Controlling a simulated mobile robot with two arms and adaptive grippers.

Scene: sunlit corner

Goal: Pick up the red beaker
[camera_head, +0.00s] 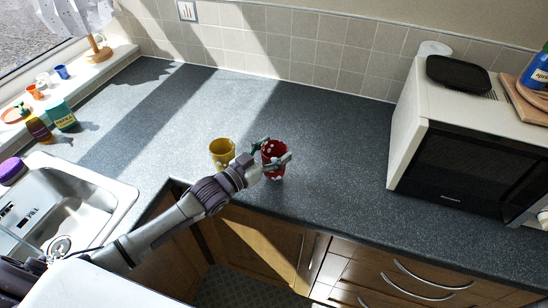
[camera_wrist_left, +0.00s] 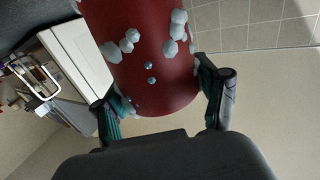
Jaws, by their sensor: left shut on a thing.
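The red beaker (camera_head: 273,153) has white spots and stands near the front edge of the dark countertop (camera_head: 330,130). My left gripper (camera_head: 272,150) is around it, with one finger on each side. In the left wrist view the red beaker (camera_wrist_left: 150,60) fills the top middle, and the fingers of my left gripper (camera_wrist_left: 165,95) are shut on its sides. I cannot tell whether its base touches the counter. My right gripper is not in view.
A yellow cup (camera_head: 222,151) stands just left of the beaker. A sink (camera_head: 75,205) is at the left, and a microwave (camera_head: 470,150) stands at the right. The counter behind the beaker is clear.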

